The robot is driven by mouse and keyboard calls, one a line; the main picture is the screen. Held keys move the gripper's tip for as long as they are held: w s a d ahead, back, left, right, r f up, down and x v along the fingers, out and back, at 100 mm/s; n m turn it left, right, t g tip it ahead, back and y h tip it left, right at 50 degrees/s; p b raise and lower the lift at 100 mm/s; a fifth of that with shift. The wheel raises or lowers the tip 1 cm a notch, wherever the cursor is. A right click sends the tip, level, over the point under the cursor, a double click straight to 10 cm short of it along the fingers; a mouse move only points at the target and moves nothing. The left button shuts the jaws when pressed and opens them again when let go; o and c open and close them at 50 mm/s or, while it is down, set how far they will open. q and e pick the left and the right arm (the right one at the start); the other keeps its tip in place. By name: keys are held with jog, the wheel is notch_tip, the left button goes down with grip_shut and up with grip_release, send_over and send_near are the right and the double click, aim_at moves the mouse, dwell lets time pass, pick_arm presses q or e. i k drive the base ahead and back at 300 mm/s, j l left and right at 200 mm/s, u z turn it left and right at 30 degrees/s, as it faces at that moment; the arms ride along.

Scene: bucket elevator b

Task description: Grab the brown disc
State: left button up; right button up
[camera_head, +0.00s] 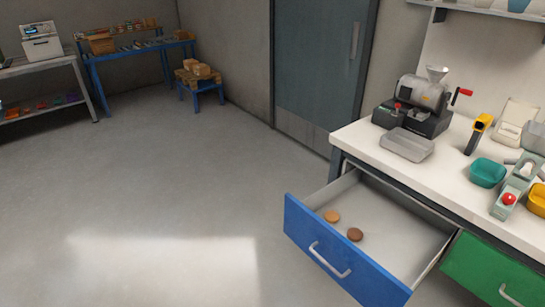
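A dark brown disc (355,234) lies flat on the floor of an open blue-fronted drawer (405,227). A lighter, orange-tan disc (332,216) lies to its left and a little farther back, apart from it. Both discs are near the inner side of the drawer's front. The drawer is pulled out from under a white worktop (352,140), and its front has a light handle (329,262). Neither of my grippers shows in the head view.
A green drawer front (490,272) is to the right. On the worktop stand a grey machine with a red-knobbed crank (422,97), a grey tray (407,145), a teal bowl (487,172) and a yellow-and-black handheld device (478,134). Open floor lies left of the drawer.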

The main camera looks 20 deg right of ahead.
aim_at(354, 234)
jog(key=z, duration=1.05)
